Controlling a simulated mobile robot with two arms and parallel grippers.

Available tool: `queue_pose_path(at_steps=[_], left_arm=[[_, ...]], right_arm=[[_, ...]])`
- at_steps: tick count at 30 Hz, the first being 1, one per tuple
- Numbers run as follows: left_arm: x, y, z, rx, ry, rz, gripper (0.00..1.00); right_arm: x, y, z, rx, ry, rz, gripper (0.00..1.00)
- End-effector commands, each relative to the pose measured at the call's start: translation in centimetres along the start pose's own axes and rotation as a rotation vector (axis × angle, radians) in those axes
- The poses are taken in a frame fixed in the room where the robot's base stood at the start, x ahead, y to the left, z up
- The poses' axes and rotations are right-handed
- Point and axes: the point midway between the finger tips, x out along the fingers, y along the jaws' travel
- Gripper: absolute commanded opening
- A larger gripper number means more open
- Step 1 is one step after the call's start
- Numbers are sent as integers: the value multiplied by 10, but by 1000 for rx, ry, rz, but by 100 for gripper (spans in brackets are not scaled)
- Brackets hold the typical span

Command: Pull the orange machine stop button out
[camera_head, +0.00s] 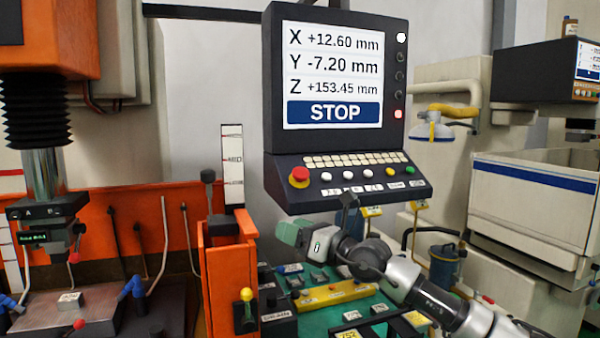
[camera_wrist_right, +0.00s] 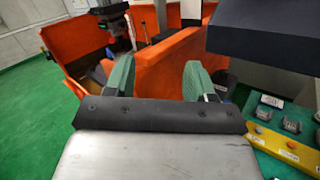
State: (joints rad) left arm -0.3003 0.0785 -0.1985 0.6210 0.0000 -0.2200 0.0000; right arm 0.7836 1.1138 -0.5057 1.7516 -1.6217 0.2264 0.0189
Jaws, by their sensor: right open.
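A red mushroom stop button (camera_head: 299,176) on a yellow base sits at the left end of the dark control console (camera_head: 345,190), under the screen (camera_head: 332,75) that reads STOP. My right gripper (camera_head: 290,233) is below the console's front edge, lower than the button and apart from it. In the right wrist view my right gripper (camera_wrist_right: 158,75) shows two green fingers spread apart with nothing between them. The button is not visible in that view; a dark overhanging panel (camera_wrist_right: 270,35) fills its upper right. My left gripper is not in view.
The orange machine (camera_head: 225,265) stands left of the console. A green bench (camera_head: 315,325) with small parts and a yellow bar (camera_head: 330,296) lies below my right arm. A white tank (camera_head: 525,205) stands at the right.

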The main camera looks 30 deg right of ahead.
Motion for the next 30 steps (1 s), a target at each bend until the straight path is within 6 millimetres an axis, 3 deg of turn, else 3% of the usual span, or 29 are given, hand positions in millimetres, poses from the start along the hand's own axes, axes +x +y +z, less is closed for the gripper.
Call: queue_pose_path(at_steps=[1, 3, 6, 9, 14, 24, 30], left_arm=[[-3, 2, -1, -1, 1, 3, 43], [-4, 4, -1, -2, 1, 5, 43], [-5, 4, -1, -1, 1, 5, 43], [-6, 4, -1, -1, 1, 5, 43], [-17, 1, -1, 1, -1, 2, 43], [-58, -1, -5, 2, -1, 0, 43], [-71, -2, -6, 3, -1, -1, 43]], right_arm=[[-10, -12, 33, -147, 32, -55, 55], [-24, -28, 64, -303, 81, -137, 55], [-43, -46, 94, -445, 128, -238, 55], [-53, -55, 110, -509, 151, -295, 55], [-44, -61, 115, -520, 158, -308, 55], [17, -80, 114, -518, 155, -306, 55], [40, -89, 109, -518, 156, -307, 55]])
